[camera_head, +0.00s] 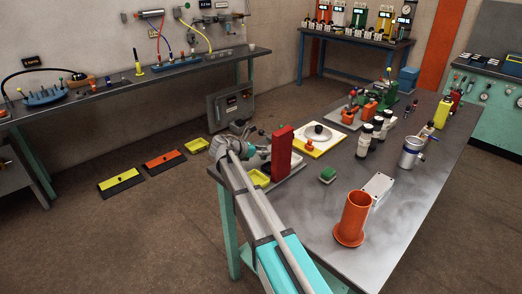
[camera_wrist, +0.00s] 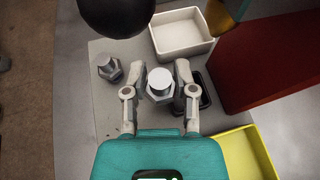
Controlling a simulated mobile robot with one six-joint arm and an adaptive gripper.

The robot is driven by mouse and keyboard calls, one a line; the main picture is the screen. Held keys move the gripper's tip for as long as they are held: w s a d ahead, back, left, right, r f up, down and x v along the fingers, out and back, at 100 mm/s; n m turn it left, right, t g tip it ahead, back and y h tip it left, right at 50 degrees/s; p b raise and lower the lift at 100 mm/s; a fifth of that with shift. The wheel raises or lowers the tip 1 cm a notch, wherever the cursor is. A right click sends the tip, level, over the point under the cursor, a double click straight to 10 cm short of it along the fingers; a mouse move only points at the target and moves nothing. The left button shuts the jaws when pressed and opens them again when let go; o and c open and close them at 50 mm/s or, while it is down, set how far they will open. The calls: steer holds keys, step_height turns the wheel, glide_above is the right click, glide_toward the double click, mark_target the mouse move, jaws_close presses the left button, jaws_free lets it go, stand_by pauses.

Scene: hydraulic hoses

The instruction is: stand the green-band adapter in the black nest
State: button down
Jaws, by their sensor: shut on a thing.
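My gripper (camera_wrist: 160,76) is shut on a metal hex-bodied adapter (camera_wrist: 160,84), with a finger on each side of it. I see its pale round top from above; no green band shows from this angle. A black nest (camera_wrist: 205,92) shows just right of the right finger, partly hidden by it. I cannot tell the adapter's height above the board. A second hex adapter (camera_wrist: 108,67) stands apart on the grey board to the left. In the head view my gripper is small near the bench's left edge, and the held adapter is not clear there.
A white tray (camera_wrist: 182,48) lies beyond the gripper. A tall red block (camera_wrist: 275,65) stands close on the right; it also shows in the head view (camera_head: 282,153). A yellow tray (camera_wrist: 240,150) is at lower right. A dark round thing (camera_wrist: 115,14) crosses the top.

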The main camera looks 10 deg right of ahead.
steer(key=shift+s+d+f, duration=0.1)
steer(key=shift+s+d, duration=0.4)
steer(key=shift+s, duration=0.2)
steer(key=shift+s+d+f, duration=0.1)
steer(key=shift+s+d, duration=0.4)
steer(key=shift+s, duration=0.2)
steer(key=shift+f+b, duration=1.2)
steer(key=shift+b, duration=0.2)
steer(key=shift+c, duration=1.7)
jaws_free()
steer(key=shift+r, duration=0.1)
step_height(320, 180, up, 3)
steer(key=p, duration=0.3)
steer(key=w+a, duration=0.2)
steer(key=w, duration=0.1)
steer(key=w+a, duration=0.2)
steer(key=w, duration=0.1)
steer(key=w+a, duration=0.2)
steer(key=w, duration=0.1)
steer(key=shift+a+r, duration=0.15)
steer(key=shift+a, duration=0.1)
